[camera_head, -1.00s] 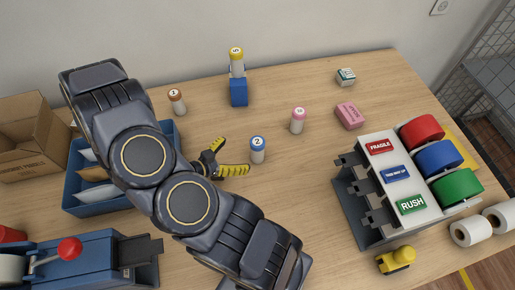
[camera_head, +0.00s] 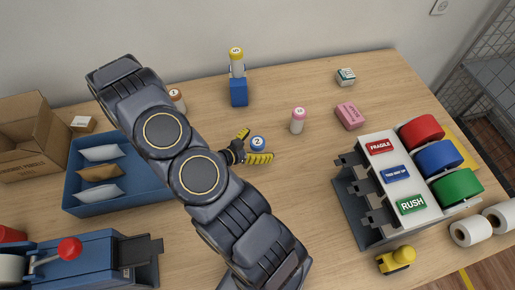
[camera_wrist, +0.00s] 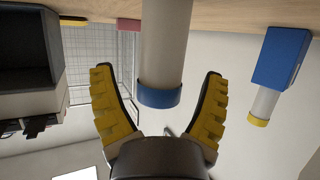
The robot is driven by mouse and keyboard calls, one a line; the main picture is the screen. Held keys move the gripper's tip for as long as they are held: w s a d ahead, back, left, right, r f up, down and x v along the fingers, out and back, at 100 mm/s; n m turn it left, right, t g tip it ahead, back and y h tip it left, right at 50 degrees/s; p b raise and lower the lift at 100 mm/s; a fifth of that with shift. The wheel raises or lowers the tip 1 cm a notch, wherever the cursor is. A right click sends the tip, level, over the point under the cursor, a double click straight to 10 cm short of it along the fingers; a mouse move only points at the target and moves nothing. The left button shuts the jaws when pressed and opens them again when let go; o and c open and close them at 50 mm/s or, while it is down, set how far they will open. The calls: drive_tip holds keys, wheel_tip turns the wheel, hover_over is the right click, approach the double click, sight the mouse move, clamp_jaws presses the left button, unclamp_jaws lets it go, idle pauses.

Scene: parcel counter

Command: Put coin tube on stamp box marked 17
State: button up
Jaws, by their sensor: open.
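My gripper (camera_head: 258,147) is open, with its yellow fingers on either side of the upright blue-capped coin tube (camera_head: 258,143) marked 2. In the wrist view the tube's pale body (camera_wrist: 165,45) shows between the fingers, with gaps on both sides. Other coin tubes stand on the counter: a brown-capped one (camera_head: 177,97) partly behind my arm, and a pink-capped one (camera_head: 298,122). A yellow tube (camera_head: 237,65) marked 5 stands on a blue stamp box (camera_head: 239,92). A pink box (camera_head: 349,116), a teal-and-white box (camera_head: 346,77) and a small tan-and-white box (camera_head: 83,124) lie apart. I cannot read a 17 anywhere.
A label rack (camera_head: 400,180) with red, blue and green rolls stands at the right. A blue tray (camera_head: 75,190) of envelopes, a cardboard box (camera_head: 30,140) and a blue press (camera_head: 75,258) with a red knob are at left. The back middle is mostly clear.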

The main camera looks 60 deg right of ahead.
drive_tip(key=shift+c, duration=0.5)
drive_tip(key=c, duration=1.1)
drive_tip(key=shift+r, duration=0.15)
drive_tip(key=shift+r, duration=4.85)
